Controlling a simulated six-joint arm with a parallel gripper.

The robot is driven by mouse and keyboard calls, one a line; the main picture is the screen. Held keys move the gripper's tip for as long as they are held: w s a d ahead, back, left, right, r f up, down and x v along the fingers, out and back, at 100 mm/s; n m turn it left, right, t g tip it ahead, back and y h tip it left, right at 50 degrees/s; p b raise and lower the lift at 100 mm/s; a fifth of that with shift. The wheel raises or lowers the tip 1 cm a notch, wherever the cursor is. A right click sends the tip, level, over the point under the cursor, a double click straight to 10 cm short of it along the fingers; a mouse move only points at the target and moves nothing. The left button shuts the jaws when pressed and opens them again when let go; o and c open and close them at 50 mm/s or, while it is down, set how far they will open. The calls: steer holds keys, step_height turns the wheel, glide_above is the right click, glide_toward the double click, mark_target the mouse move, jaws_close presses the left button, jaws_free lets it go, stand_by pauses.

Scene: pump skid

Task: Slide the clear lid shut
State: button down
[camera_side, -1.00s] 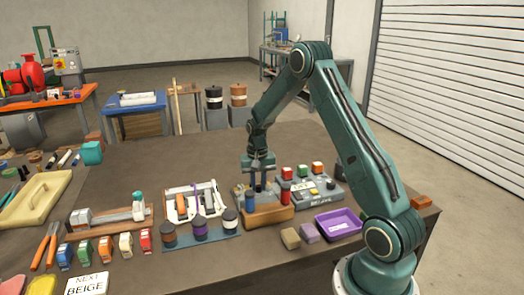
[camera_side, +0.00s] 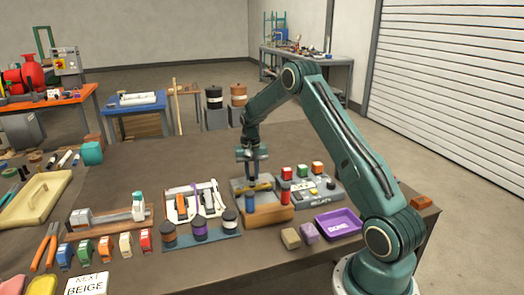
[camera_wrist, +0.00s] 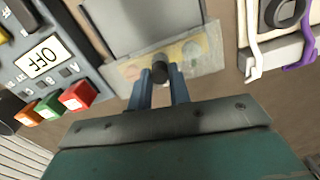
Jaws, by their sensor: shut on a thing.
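The clear lid (camera_wrist: 205,52) shows in the wrist view as a see-through panel with yellowish and greenish round shapes visible through it. A grey box or plate (camera_wrist: 135,20) extends beyond it towards the top of the picture. My gripper (camera_wrist: 160,80) is shut on the lid's dark round knob (camera_wrist: 160,66), with one blue-grey finger on each side. In the side view my gripper (camera_side: 254,180) points down over the grey box (camera_side: 238,184) behind the wooden block. There the lid is too small to make out, and I cannot tell how far it covers the box.
The wooden block (camera_side: 268,215) with a blue cylinder (camera_side: 250,202) stands in front. The button box (camera_side: 318,190) is close on the right; its OFF label (camera_wrist: 43,57) shows in the wrist view. A white tool tray (camera_side: 181,208) stands left. A purple tray (camera_side: 338,225) lies front right.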

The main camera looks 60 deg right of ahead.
steer(key=shift+w+d, duration=0.2)
steer(key=c, duration=1.3)
jaws_free()
steer(key=shift+r, duration=0.15)
step_height(320, 180, up, 14)
steer(key=shift+f, duration=0.2)
steer(key=shift+a, duration=0.1)
